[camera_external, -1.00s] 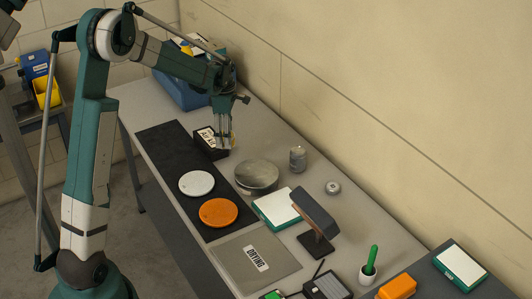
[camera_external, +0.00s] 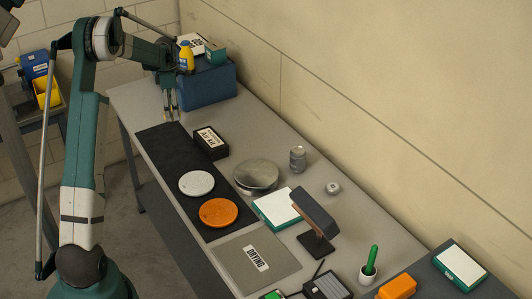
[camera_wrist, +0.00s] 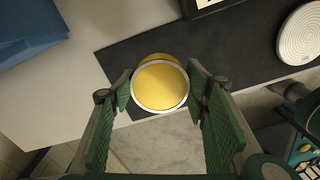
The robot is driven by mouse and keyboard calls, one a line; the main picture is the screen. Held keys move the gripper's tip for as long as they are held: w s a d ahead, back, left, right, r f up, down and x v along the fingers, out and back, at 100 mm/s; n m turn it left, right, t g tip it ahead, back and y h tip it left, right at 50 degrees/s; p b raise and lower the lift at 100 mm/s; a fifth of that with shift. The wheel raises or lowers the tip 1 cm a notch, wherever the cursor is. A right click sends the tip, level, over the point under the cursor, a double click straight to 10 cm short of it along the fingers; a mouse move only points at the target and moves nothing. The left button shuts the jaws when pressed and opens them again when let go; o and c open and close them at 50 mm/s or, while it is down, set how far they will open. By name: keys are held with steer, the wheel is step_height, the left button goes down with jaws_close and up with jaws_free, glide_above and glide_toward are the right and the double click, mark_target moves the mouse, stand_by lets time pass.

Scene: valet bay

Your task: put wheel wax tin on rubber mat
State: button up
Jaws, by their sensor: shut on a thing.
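The wheel wax tin (camera_wrist: 160,86) looks like a round yellow tin with a pale metal rim, held between my fingers in the wrist view. My gripper (camera_wrist: 158,90) is shut on its sides. In the external view my gripper (camera_external: 171,113) hangs at the far end of the black rubber mat (camera_external: 168,152); I cannot make out the tin there. The mat also shows in the wrist view (camera_wrist: 235,55), behind the tin, with its edge passing near it. I cannot tell how high the tin is above the mat.
A blue box (camera_external: 208,84) with items on top stands right of my gripper. The mat's far end looks bare. A metal round tin (camera_external: 257,174) sits beside the mat.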

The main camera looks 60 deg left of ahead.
steer(key=shift+s+a+f, duration=0.1)
steer(key=shift+s+a, duration=0.5)
steer(key=shift+a, duration=0.3)
steer(key=shift+s+a+f, duration=0.1)
steer(key=shift+s+a, duration=0.45)
steer(key=shift+a, duration=0.35)
glide_above(168, 135)
steer(key=shift+f, duration=3.15)
steer(key=shift+f+p, duration=0.3)
steer(key=shift+f, duration=1.55)
steer(key=shift+f, duration=0.2)
steer(key=o, duration=1)
steer(key=shift+r, duration=0.2)
